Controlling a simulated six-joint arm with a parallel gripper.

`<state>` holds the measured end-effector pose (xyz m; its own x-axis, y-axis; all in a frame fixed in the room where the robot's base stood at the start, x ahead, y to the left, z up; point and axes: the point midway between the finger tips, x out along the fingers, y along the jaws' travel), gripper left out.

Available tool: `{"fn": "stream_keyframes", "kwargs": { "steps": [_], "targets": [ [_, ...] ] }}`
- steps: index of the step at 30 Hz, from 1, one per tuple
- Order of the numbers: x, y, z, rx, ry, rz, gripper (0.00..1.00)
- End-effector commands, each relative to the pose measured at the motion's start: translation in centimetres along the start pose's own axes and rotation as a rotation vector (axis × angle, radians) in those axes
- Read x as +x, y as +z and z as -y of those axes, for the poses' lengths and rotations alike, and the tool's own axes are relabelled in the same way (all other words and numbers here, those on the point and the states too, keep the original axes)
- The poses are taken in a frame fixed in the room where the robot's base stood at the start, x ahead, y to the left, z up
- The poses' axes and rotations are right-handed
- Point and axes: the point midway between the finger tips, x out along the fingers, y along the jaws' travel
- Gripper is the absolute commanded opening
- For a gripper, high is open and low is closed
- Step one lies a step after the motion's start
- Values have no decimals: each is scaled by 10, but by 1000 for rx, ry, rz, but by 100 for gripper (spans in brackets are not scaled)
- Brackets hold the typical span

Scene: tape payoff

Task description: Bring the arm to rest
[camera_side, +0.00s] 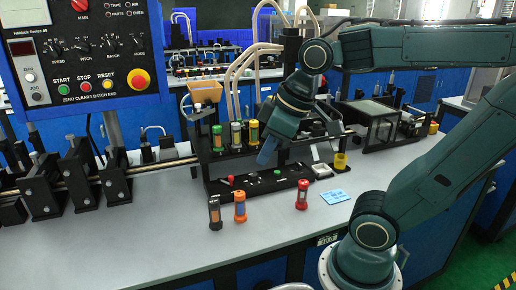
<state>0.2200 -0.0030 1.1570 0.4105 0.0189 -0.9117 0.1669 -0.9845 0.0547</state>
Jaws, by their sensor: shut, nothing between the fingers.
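My gripper (267,151) is at the end of my teal arm, pointing down and to the left above the black fixture (222,187) on the bench. Its fingers are shut with nothing between them. It hangs in front of the rear rack, apart from the small cylinders on the bench. My upper arm link reaches in from the right, and my base stands at the lower right.
A black-and-orange cylinder (214,213), an orange one (240,206) and a red one (302,194) stand upright on the grey bench (150,235). A blue card (335,196) lies beside them. A control panel (80,50) hangs upper left. The front left bench is clear.

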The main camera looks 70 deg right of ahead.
Motion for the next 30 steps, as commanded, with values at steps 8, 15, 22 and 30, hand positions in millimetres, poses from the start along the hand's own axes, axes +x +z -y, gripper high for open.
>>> {"fn": "stream_keyframes", "kwargs": {
  "steps": [8, 15, 22, 30],
  "targets": [
    [-6, 35, 10, 142, 22, -57, 0],
    [-6, 42, 11, 177, 25, -67, 0],
    [-6, 42, 11, 176, 25, -67, 0],
    [-6, 42, 11, 175, 25, -67, 0]
  ]
}}
